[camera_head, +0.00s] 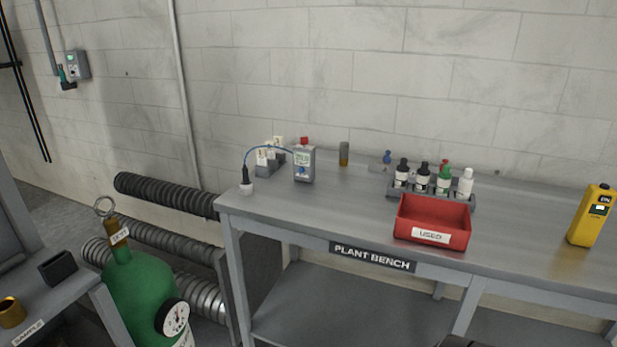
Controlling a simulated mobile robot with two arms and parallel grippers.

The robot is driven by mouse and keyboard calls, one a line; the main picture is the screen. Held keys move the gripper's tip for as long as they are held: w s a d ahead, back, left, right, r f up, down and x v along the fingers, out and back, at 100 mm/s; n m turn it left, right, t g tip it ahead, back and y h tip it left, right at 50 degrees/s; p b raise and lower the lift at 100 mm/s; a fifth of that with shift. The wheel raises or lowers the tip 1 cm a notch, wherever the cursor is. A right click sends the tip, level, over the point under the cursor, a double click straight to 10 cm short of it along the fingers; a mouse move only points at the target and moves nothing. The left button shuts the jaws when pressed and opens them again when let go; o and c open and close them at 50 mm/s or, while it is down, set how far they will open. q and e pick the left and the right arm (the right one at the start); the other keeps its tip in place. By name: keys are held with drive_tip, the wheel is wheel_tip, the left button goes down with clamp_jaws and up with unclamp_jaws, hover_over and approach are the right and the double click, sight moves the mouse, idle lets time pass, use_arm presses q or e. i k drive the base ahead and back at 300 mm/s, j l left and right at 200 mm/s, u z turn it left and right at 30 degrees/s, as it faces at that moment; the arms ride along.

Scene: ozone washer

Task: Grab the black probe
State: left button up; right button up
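The black probe (245,175) stands upright at the left end of the plant bench (345,218). Its lower end sits in a small white cup (247,188). Neither of my grippers can be made out in the head view.
Behind the probe is a rack of white-capped items (268,158). A red "USED" bin (432,222), a bottle rack (430,190) and a yellow device (591,216) stand farther right. A green cylinder (140,283) stands left of the bench. Bench top before the meter is clear.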

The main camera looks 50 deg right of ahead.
sight(245, 172)
drive_tip(key=z, duration=1.2)
drive_tip(key=i+l, duration=0.3)
drive_tip(key=i+l+u, duration=0.8)
drive_tip(key=l+u, duration=0.15)
